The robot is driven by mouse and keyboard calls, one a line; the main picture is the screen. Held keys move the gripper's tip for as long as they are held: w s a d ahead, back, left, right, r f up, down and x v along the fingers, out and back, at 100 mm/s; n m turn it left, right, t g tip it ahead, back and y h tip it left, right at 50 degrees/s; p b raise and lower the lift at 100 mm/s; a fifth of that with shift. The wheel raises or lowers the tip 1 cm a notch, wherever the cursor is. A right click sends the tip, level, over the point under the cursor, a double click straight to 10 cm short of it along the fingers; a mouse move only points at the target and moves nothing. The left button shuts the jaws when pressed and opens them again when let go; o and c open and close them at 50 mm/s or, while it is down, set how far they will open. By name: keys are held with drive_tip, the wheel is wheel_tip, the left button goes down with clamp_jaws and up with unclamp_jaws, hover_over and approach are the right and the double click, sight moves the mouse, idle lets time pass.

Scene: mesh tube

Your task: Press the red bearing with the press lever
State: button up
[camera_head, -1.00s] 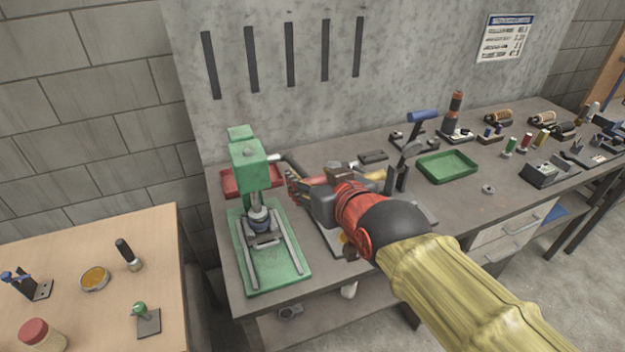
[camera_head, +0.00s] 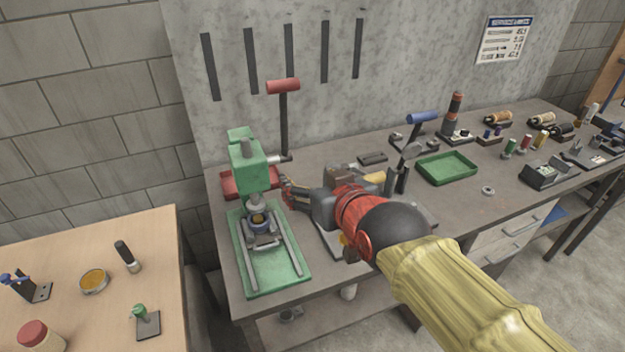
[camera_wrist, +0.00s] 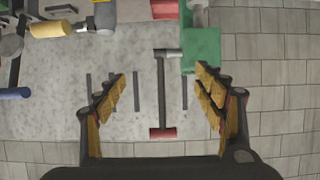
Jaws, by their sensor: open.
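The green press (camera_head: 250,165) stands at the left end of the workbench. Its lever (camera_head: 284,125) points straight up, with a red handle (camera_head: 283,86) on top. I cannot make out a red bearing there. My gripper (camera_head: 288,191) is right of the press, below the lever handle and apart from it. In the wrist view my gripper (camera_wrist: 161,74) has its fingers spread and empty, with the lever (camera_wrist: 161,95) and red handle (camera_wrist: 162,133) seen beyond.
A red tray (camera_head: 232,185) lies behind the press. A blue-handled lever tool (camera_head: 422,117) and a green tray (camera_head: 447,169) stand to the right on the grey bench. A wooden table (camera_head: 70,250) with small parts is at left. The wall behind is flat.

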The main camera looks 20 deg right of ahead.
drive_tip(key=v, duration=1.2)
